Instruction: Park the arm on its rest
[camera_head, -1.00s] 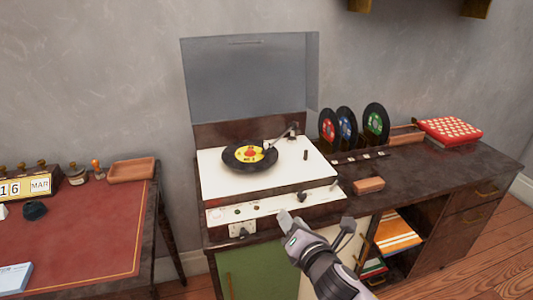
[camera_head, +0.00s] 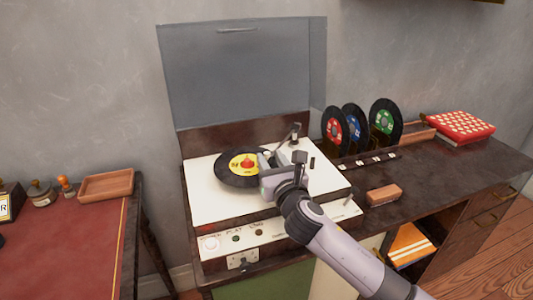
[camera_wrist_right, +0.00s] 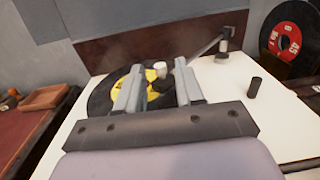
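The record player's tonearm (camera_head: 285,139) reaches from its pivot at the back right of the white deck (camera_head: 213,206) toward the black record (camera_head: 230,179) with its yellow label. My right gripper (camera_head: 266,160) is over the record's right side. In the right wrist view its two grey fingers (camera_wrist_right: 157,88) are apart, with a small pale and dark piece, perhaps the tonearm's head, showing between or just beyond them. Contact cannot be told. A short dark post (camera_wrist_right: 254,87), possibly the rest, stands on the deck to the right. My left gripper is not in view.
The raised grey lid (camera_head: 240,70) stands behind the deck. Upright records (camera_head: 385,121), a reddish-brown block (camera_head: 384,194) and a red patterned case (camera_head: 460,127) are on the cabinet to the right. A red-topped desk (camera_head: 70,245) is at the left.

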